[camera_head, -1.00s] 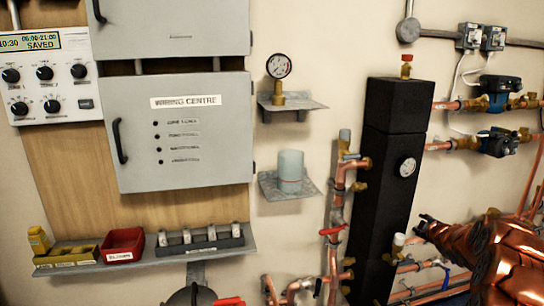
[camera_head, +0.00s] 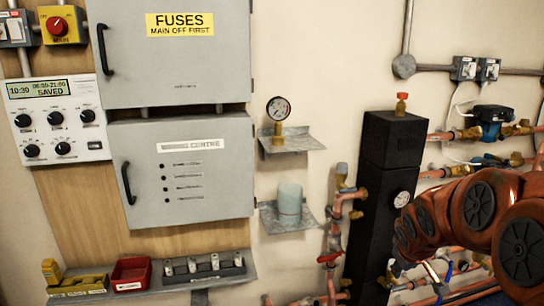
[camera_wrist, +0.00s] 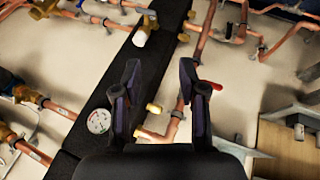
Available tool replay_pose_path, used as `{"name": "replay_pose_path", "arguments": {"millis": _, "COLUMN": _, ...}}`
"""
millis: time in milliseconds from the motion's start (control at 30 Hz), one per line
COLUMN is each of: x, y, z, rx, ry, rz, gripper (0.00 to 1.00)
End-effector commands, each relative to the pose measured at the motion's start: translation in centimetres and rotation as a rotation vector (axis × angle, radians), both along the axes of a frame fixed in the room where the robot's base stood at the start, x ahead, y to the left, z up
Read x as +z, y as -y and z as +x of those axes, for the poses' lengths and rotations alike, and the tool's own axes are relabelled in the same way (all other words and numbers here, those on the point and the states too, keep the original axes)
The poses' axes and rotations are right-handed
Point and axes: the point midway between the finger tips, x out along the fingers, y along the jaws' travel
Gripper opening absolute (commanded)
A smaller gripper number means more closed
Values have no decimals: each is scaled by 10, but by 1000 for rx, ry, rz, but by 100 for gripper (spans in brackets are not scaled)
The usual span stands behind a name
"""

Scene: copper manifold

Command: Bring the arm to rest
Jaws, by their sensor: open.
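My arm shows in the head view at the right edge, a copper-coloured set of links in front of the lower pipework. My gripper (camera_wrist: 160,88) shows in the wrist view with its two dark fingers apart and nothing between them. Beyond the fingers lie the black vertical header (camera_wrist: 104,65), a pale wall and copper pipes. The gripper's fingers cannot be made out in the head view. The black header (camera_head: 385,200) stands just left of my arm there.
Two wall shelves hold a pressure gauge (camera_head: 278,109) and a pale cup (camera_head: 289,200). A grey cabinet (camera_head: 180,215) hangs left. A lower shelf carries a red bin (camera_head: 131,273) and a yellow bin (camera_head: 78,286). Copper pipes with a red-handled valve (camera_head: 329,258) run beside the header.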

Motion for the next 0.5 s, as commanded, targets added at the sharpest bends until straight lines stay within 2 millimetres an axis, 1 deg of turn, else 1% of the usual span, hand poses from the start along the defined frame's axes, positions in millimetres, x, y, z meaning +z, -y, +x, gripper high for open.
{"name": "replay_pose_path", "arguments": {"millis": 33, "x": 14, "y": -11, "z": -19, "rx": -19, "ry": -25, "rz": 18, "gripper": 42}}
{"name": "replay_pose_path", "arguments": {"millis": 267, "x": 35, "y": -55, "z": -116, "rx": -131, "ry": -188, "rz": 110, "gripper": 42}}
{"name": "replay_pose_path", "arguments": {"millis": 300, "x": 39, "y": -64, "z": -133, "rx": -149, "ry": -215, "rz": 126, "gripper": 42}}
{"name": "replay_pose_path", "arguments": {"millis": 467, "x": 53, "y": -94, "z": -205, "rx": -223, "ry": -334, "rz": 188, "gripper": 42}}
{"name": "replay_pose_path", "arguments": {"millis": 500, "x": 55, "y": -101, "z": -223, "rx": -240, "ry": -365, "rz": 202, "gripper": 42}}
